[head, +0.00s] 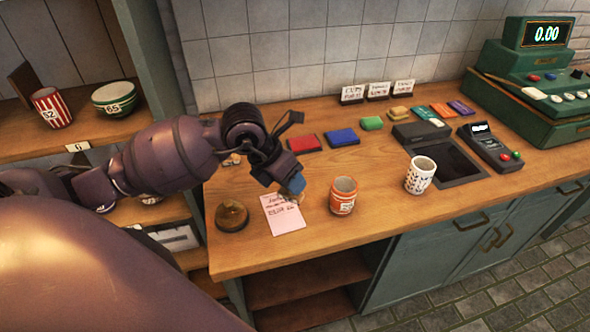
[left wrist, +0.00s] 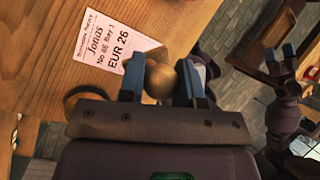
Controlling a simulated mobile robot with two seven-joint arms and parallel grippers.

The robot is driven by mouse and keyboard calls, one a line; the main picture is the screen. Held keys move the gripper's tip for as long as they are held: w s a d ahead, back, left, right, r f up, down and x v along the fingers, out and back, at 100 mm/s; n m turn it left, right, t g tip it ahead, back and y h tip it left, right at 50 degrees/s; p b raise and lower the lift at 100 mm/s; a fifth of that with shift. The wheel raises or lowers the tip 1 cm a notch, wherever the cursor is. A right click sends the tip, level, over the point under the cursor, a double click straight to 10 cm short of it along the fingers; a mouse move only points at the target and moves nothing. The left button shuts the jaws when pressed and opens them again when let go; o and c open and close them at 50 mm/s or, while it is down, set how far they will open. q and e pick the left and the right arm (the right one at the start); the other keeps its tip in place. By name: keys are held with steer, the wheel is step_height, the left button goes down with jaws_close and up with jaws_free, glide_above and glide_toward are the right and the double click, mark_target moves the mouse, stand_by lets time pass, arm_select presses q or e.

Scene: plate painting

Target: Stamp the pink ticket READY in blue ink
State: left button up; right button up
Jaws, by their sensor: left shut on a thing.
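The pink ticket (head: 283,218) lies flat on the wooden counter, with dark writing; it also shows in the left wrist view (left wrist: 112,42), where "Jonas" and "EUR 26" can be read. My left gripper (head: 292,186) is over the ticket's top right edge. In the left wrist view its blue fingers are shut on a round wooden stamp handle (left wrist: 160,80). The stamp's face is hidden, and I cannot tell whether it touches the paper. The blue ink pad (head: 342,137) lies behind, right of the red pad (head: 304,143). My right gripper (left wrist: 283,60) shows small in the left wrist view; its jaws are unclear.
An orange cup (head: 343,196) stands close right of the ticket, and a patterned white cup (head: 420,175) farther right. A brass dome (head: 232,216) sits left. A green pad (head: 372,123), card terminal (head: 490,146) and register (head: 535,85) are beyond. Counter in front of the cups is clear.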

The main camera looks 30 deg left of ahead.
mark_target(290, 198)
arm_select(q)
steer(key=shift+s+f+m+b, duration=0.3)
steer(key=shift+s+f+b, duration=0.2)
steer(key=shift+s+f, duration=0.3)
steer(key=shift+f+b, duration=0.45)
steer(key=shift+f, duration=0.2)
step_height(290, 198, down, 2)
steer(key=shift+f+b, duration=0.15)
steer(key=shift+b, duration=0.6)
steer(key=shift+f, duration=0.4)
arm_select(e)
steer(key=shift+g, duration=0.3)
steer(key=f, duration=0.1)
steer(key=s+f, duration=0.1)
steer(key=f, duration=0.1)
steer(key=s+f, duration=0.1)
steer(key=f, duration=0.1)
steer(key=shift+s+a+f, duration=0.1)
steer(key=shift+f, duration=0.1)
steer(key=shift+r, duration=0.1)
steer(key=shift+w+a+r, duration=0.1)
steer(key=shift+w+r, duration=0.15)
steer(key=shift+w, duration=0.3)
arm_select(q)
steer(key=shift+f+b, duration=0.1)
steer(key=shift+b, duration=0.2)
arm_select(e)
steer(key=shift+f, duration=0.1)
